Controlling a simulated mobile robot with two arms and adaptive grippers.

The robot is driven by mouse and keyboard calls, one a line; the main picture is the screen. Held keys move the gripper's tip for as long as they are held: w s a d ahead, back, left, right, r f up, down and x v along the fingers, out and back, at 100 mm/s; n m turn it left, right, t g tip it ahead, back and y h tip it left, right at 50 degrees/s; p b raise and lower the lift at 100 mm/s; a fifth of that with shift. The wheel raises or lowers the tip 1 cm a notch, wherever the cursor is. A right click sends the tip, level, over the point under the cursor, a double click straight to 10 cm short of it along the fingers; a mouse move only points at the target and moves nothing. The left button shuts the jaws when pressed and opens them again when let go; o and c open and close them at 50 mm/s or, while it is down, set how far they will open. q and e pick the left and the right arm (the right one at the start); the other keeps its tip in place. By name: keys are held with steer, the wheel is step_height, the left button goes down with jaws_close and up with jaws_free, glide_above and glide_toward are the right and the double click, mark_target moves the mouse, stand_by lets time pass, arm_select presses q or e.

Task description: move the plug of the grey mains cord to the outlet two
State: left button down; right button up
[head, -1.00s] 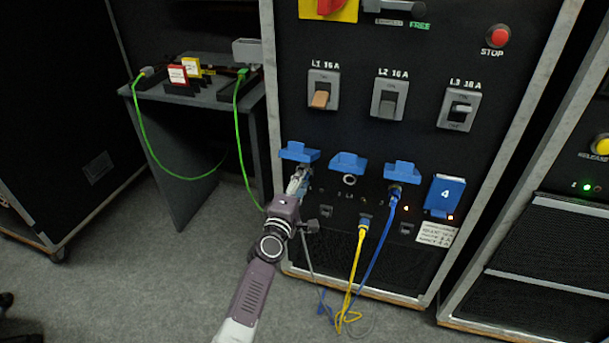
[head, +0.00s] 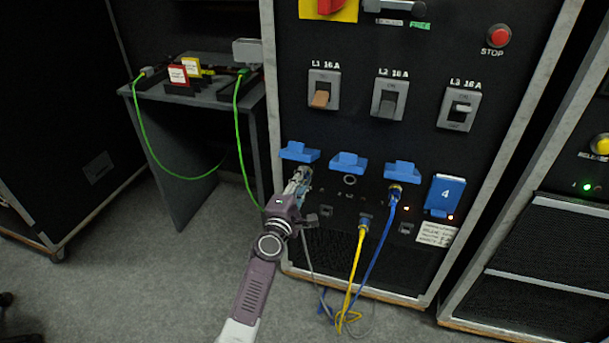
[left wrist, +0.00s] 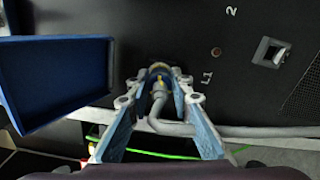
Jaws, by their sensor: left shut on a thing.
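My left gripper (head: 299,183) is at the first outlet from the left, under its raised blue lid (head: 299,152). It is shut on the plug of the grey mains cord (left wrist: 159,88), which shows between the fingers in the left wrist view. The plug faces the panel at the outlet; how deep it sits I cannot tell. The grey cord (left wrist: 220,131) bends away from the plug and hangs down in the head view. Outlet two (head: 349,180) is just to the right, with its blue lid (head: 347,162) raised and its round socket empty. My right gripper is out of view.
A blue plug and cord (head: 393,196) sit in the third outlet. A yellow cord (head: 360,245) hangs from a lower port. Outlet four has its blue lid (head: 445,192) closed. Breakers stand above. A side table (head: 205,95) with green cables is at left.

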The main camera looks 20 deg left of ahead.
arm_select(q)
steer(key=shift+n, duration=1.3)
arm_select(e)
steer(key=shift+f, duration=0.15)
arm_select(q)
steer(key=shift+r, duration=0.1)
steer(key=shift+n, duration=1.2)
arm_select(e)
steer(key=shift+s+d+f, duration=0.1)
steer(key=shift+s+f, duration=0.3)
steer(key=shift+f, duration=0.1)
arm_select(q)
steer(key=shift+n, duration=0.4)
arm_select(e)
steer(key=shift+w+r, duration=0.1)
